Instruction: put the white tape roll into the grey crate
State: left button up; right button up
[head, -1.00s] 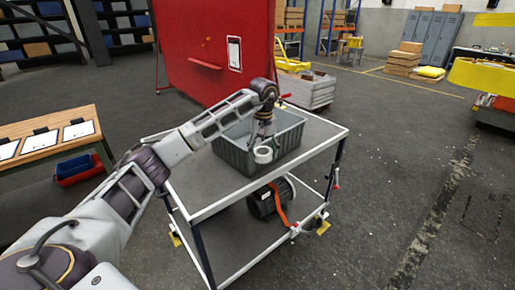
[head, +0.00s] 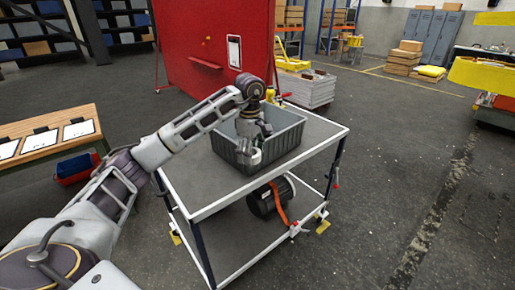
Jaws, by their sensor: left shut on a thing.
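The grey crate (head: 284,147) stands on the top shelf of a cart. My left arm reaches in from the left, and my left gripper (head: 248,156) points down at the crate's near side. It is shut on the white tape roll, a pale shape at the fingertips that is hard to tell apart from the fingers. I cannot tell whether the roll is inside the crate or just above its near wall. The crate's inner left part is hidden behind my arm and gripper. My right gripper is not in view.
The cart's top (head: 205,178) is bare around the crate. A dark cylinder with an orange strap (head: 264,201) sits on its lower shelf. A red board (head: 205,50) stands behind. A wooden table (head: 45,140) with clipboards is at left. The floor to the right is clear.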

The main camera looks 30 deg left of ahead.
pick_arm(q)
jog(key=s+n, duration=0.1)
jog(key=n, duration=0.3)
jog(key=shift+s+a, duration=0.2)
jog(key=shift+s, duration=0.2)
jog(key=shift+s+a+n, duration=0.1)
jog(key=shift+a+n, duration=0.05)
jog(key=shift+n, duration=0.45)
jog(key=shift+a+n, duration=0.1)
jog(key=shift+n, duration=0.2)
jog(key=shift+a, duration=0.1)
